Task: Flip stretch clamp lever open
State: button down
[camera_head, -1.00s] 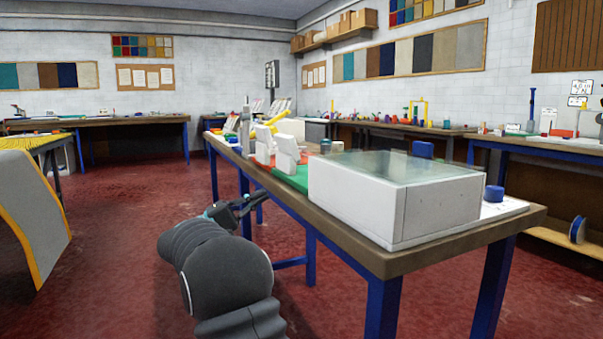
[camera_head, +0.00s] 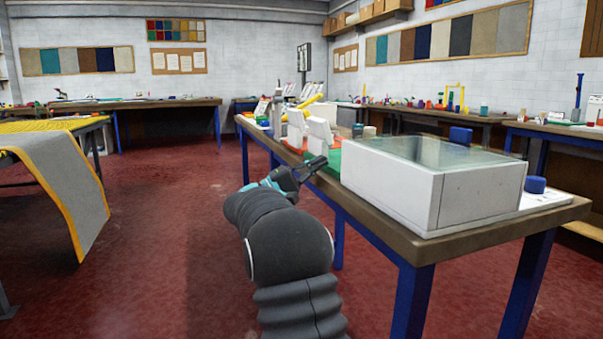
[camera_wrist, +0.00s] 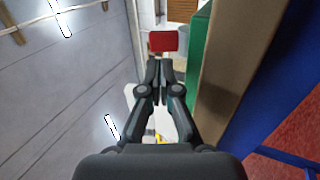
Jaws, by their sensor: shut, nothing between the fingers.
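In the head view a yellow bar (camera_head: 309,101) slants upward behind two white upright blocks (camera_head: 321,133) on the bench. I cannot tell whether the bar or the red block is the stretch clamp lever. A green mat (camera_wrist: 199,58) shows beside the fingers.
The large glass-topped white box (camera_head: 405,192) fills the near end of the workbench (camera_head: 450,243), to the right of my gripper. A blue cylinder (camera_head: 535,185) stands behind it. A table with a draped grey rug (camera_head: 65,180) is at left. Red floor between is clear.

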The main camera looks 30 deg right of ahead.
aim_at(336, 167)
jog(key=x, duration=0.5)
jog(key=shift+s+d+r, duration=0.15)
jog(key=shift+d+r, duration=0.05)
jog(key=shift+d, duration=0.15)
